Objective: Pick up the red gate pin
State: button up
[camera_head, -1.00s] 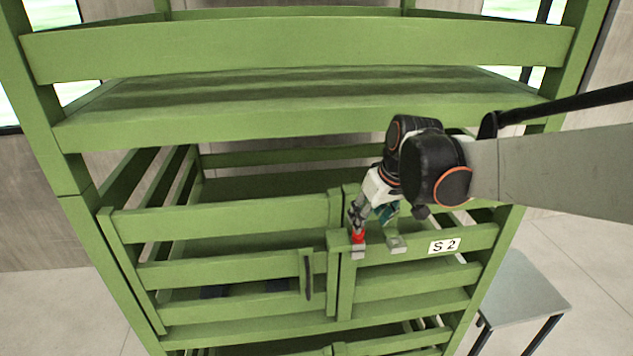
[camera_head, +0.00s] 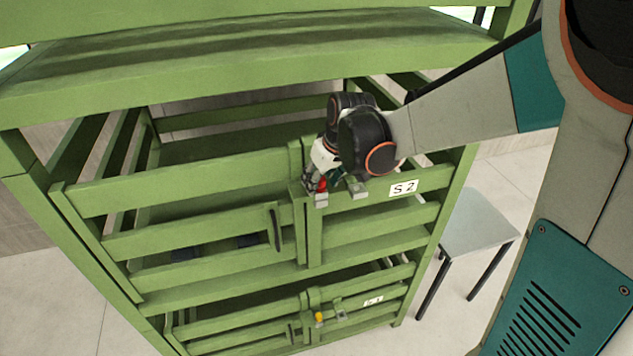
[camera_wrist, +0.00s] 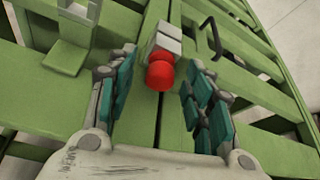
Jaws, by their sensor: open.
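The red gate pin (camera_wrist: 160,73) shows in the wrist view as a rounded red head against a grey metal block. It lies between the two fingers of my gripper (camera_wrist: 158,75), which stand apart on either side of it. I see no clear contact between fingers and pin. In the head view my gripper (camera_head: 334,186) is at the top of the gate near the S 2 label, and a small part of the red gate pin (camera_head: 322,184) shows beside a finger. The rest of the pin is hidden by my gripper and the block.
The green rack (camera_head: 180,188) has slatted gates with a dark handle (camera_head: 274,228) left of the pin. A lower gate carries a yellow pin (camera_head: 319,317). A grey table (camera_head: 478,222) stands at the right. Another grey bracket (camera_wrist: 75,22) shows in the wrist view.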

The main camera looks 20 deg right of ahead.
grip_shut()
jog(key=shift+r, duration=0.15)
notch_tip(320, 180, up, 20)
jog(key=b, duration=0.2)
dwell(0.6)
